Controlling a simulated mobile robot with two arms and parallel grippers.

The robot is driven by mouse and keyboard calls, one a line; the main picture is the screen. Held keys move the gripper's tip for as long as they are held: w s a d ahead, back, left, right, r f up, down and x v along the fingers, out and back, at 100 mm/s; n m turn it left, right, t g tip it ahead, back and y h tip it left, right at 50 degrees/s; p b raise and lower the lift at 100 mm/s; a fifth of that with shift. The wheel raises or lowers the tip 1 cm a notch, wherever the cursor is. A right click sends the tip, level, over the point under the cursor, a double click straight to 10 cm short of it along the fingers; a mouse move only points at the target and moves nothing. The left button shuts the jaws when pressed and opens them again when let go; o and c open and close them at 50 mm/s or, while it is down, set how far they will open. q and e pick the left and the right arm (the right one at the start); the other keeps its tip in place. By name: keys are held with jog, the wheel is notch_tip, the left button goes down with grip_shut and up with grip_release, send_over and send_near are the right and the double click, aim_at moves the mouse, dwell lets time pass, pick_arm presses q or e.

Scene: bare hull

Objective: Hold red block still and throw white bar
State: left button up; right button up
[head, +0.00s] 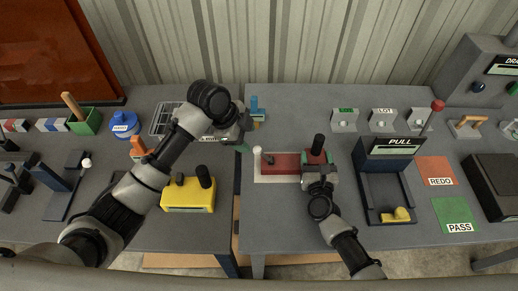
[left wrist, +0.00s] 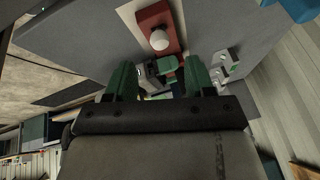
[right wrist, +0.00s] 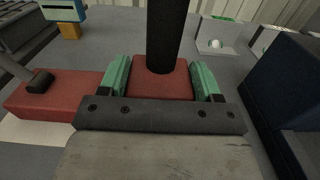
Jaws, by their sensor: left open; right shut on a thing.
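The red block (head: 284,164) lies on a white plate (head: 262,179) on the right-hand bench. A short pale bar with a white ball knob (head: 257,150) stands at the block's left end on a dark pivot; the knob also shows in the left wrist view (left wrist: 159,39). My right gripper (head: 318,158) is shut on the red block's right end, around the base of a black post (right wrist: 163,35). My left gripper (head: 250,134) is open and empty, above the bench edge, up and left of the knob and apart from it.
A blue-and-orange piece (head: 256,108) stands behind my left gripper. A yellow box with a black post (head: 188,195) sits on the left bench. A PULL unit with a red-knobbed lever (head: 386,185) stands right of my right gripper. A gap separates the benches.

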aim_at(255, 148)
pick_arm(q)
jog(key=x, duration=0.8)
jog(key=shift+c, duration=0.2)
grip_shut()
